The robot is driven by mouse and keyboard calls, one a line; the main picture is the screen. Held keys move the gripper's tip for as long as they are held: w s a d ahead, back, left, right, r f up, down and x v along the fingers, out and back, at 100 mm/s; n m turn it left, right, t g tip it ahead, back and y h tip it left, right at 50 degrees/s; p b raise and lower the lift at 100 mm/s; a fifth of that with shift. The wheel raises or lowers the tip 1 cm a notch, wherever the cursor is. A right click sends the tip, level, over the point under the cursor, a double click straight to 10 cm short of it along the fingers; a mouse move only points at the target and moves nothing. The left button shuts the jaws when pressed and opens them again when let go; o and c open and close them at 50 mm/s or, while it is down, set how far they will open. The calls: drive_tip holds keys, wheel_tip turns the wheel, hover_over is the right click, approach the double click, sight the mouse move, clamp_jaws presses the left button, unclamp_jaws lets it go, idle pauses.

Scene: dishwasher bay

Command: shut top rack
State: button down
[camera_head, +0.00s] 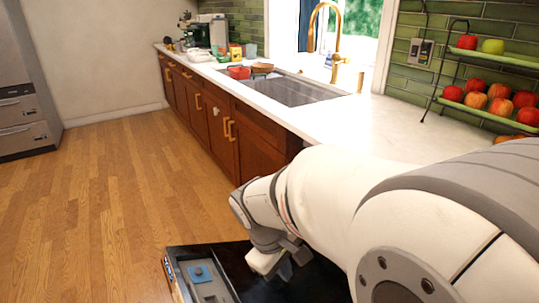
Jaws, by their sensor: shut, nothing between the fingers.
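The dishwasher's dark open door (230,262) lies low at the bottom of the head view, with a grey panel and a blue dispenser patch (200,273) on its inner face. My white arm crosses from the right and covers much of the bay. My gripper (285,270) is small and partly hidden at the arm's end, above the open door; it is shut and empty. I cannot make out the top rack, which is either behind my arm or outside the picture.
A white counter (385,122) with a sink (290,90) and gold tap (337,52) runs behind the arm over brown cabinets (215,125). A tiered fruit stand (490,112) is at right. The wooden floor (100,200) at left is clear.

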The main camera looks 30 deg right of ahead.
drive_tip(key=w+d+r+n+g+h+p, duration=0.1)
drive_tip(key=w+d+n+h+p, duration=0.35)
drive_tip(key=d+n, duration=0.7)
drive_tip(key=w+d+r+n+g+h+p, duration=0.1)
drive_tip(key=d+r+n+h+p, duration=0.1)
drive_tip(key=d+n+h+p, duration=0.7)
drive_tip(key=w+d+f+n+t+y+p, duration=0.1)
drive_tip(key=d+f+n, duration=0.3)
drive_tip(key=d, duration=0.6)
drive_tip(key=w+d+f+n+t+y+p, duration=0.1)
drive_tip(key=w+d+f+n+t+p, duration=0.1)
drive_tip(key=d+n, duration=0.6)
drive_tip(key=w+d+f+t, duration=0.1)
drive_tip(key=d+f, duration=0.1)
drive_tip(key=d, duration=0.1)
drive_tip(key=shift+w+d+f, duration=0.15)
drive_tip(key=shift+w+d, duration=0.05)
drive_tip(key=shift+d, duration=0.1)
